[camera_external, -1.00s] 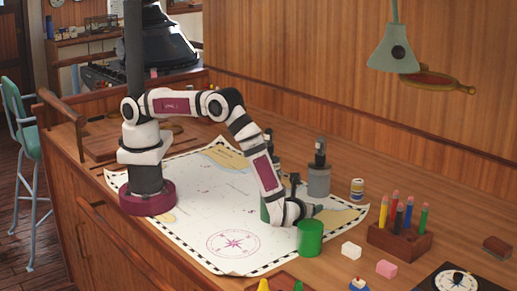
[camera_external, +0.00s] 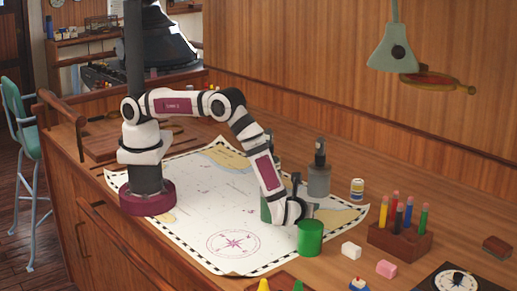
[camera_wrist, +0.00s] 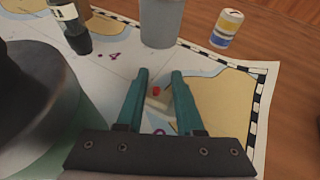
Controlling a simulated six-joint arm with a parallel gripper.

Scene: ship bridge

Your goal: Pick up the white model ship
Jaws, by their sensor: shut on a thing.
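My gripper (camera_external: 306,210) is low over the chart, just behind the green cylinder. In the wrist view its two teal fingers (camera_wrist: 160,75) are shut on a small whitish thing with a red top, the white model ship (camera_wrist: 157,101). The fingers cover its sides, and I cannot tell whether it touches the chart. In the external view the ship is hidden behind the gripper and the green cylinder (camera_external: 310,239).
A grey cup (camera_external: 318,183) and a yellow-blue tin (camera_external: 357,189) stand behind my gripper. The chart (camera_external: 215,215) is mostly clear on the left.

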